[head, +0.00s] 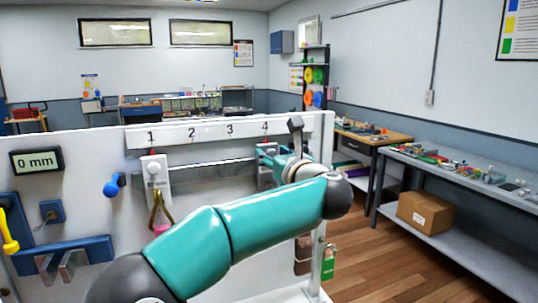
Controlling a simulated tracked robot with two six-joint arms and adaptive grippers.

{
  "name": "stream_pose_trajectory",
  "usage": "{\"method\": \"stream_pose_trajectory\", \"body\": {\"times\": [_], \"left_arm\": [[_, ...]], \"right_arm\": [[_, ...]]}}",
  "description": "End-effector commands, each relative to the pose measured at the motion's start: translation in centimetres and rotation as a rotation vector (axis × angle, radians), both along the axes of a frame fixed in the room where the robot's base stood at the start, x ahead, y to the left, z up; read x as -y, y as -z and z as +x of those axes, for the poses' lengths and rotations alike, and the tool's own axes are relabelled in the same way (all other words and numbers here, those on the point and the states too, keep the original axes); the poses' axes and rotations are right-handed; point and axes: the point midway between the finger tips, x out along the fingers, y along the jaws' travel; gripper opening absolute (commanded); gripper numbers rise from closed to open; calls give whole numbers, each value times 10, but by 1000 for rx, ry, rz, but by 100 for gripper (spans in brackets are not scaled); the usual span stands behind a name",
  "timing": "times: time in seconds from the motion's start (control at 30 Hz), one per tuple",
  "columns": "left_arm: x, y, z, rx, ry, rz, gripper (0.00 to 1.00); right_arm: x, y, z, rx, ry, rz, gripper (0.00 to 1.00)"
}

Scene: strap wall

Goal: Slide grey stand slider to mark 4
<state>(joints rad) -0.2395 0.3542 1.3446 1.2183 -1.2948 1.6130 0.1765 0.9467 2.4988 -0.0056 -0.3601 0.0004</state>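A pale grey slider block (155,175) with a round knob sits on the panel directly below mark 1. A white scale strip (217,130) above it carries the marks 1 to 4 from left to right. My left arm crosses the front of the panel from the bottom. Its wrist folds back near mark 4, and my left gripper (272,154) is small there, partly hidden by the wrist. I cannot tell whether its fingers are open or shut. It is well to the right of the slider, clear of it. My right gripper is out of view.
A display (37,161) reads 0 mm. A blue knob (115,183), a yellow-handled tool (8,232) and a blue bracket (65,258) are on the panel's left. A yellow and pink loop (160,215) hangs below the slider. A green padlock (328,263) hangs at the right edge.

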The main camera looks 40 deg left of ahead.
Motion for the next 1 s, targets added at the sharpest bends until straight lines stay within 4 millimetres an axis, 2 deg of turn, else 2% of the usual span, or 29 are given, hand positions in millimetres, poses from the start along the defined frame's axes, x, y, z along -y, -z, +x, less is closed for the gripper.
{"method": "stream_pose_trajectory", "body": {"times": [0.2,0.37,0.8,1.0], "left_arm": [[2,1,-1,-1,2,0,50],[15,0,-7,-1,4,0,50],[86,1,-48,0,5,0,50],[101,1,-58,0,1,0,50]], "right_arm": [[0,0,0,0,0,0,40],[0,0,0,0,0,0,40],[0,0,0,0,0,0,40],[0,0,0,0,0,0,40]]}}
